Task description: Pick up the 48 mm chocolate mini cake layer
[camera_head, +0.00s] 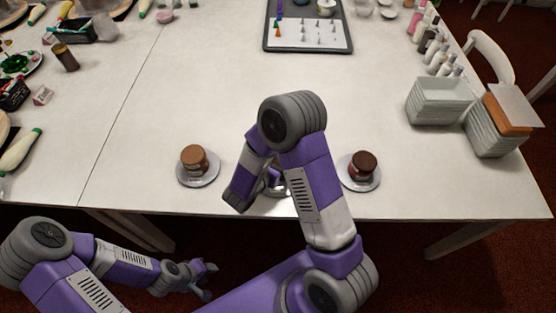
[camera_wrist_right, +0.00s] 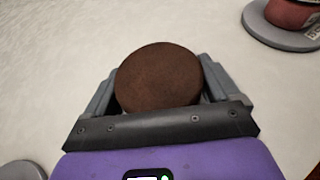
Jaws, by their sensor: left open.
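A round dark-brown cake layer (camera_wrist_right: 160,77) is between the fingers of my right gripper (camera_wrist_right: 158,85) in the right wrist view. One finger is on each side, close to it; whether they press on it I cannot tell. My left gripper (camera_head: 208,281) is open and empty, below the table's front edge.
A brown cake (camera_head: 194,157) stands on the left turntable (camera_head: 199,181). A darker cake (camera_head: 364,163) stands on the right turntable (camera_head: 358,184). Stacked pale containers (camera_head: 437,100) are at the right. A dark tray (camera_head: 307,47) is at the back. The middle table is clear.

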